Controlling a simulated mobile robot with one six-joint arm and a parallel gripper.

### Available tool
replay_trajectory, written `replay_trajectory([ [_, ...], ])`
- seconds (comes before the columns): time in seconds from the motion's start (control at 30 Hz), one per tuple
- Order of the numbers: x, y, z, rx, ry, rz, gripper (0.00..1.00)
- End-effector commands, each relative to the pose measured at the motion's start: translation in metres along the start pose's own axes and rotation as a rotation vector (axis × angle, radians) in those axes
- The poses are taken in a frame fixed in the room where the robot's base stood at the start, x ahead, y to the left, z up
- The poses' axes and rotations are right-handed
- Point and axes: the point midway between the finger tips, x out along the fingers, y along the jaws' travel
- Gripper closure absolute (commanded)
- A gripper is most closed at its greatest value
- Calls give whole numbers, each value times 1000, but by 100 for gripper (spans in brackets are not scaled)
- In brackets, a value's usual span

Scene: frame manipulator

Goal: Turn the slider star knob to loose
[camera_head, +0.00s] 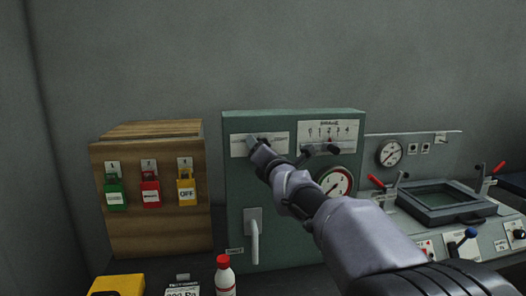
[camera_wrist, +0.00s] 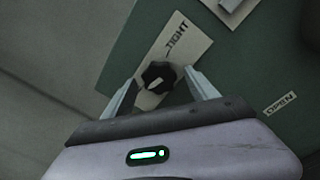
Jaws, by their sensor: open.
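The black star knob (camera_wrist: 157,74) with a pale pointer mark sits on a light label plate (camera_wrist: 182,38) in the wrist view. The word TIGHT is readable on the plate above the knob; its other end is hidden behind my gripper. My gripper (camera_wrist: 161,78) is open, with one finger on each side of the knob. I cannot tell whether the fingers touch it. In the head view my gripper (camera_head: 254,142) is at the upper left of the green panel (camera_head: 237,190), in front of the label plate (camera_head: 279,138), and hides the knob.
The panel also bears a numbered scale (camera_head: 330,132) with a lever below it, a round gauge (camera_head: 336,181) and a pale handle (camera_head: 254,236). A wooden box (camera_head: 150,228) with coloured locks stands left. A bottle (camera_head: 225,279) stands in front. My arm covers the lower right of the panel.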

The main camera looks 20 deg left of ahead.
Motion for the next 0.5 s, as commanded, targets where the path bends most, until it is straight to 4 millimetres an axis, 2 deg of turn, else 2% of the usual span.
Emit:
replay_trajectory([
  [0.17,-15,0,0,0,0,0,32],
  [0.27,-41,0,1,0,-1,0,32],
  [0.5,-122,0,1,1,-1,0,32],
])
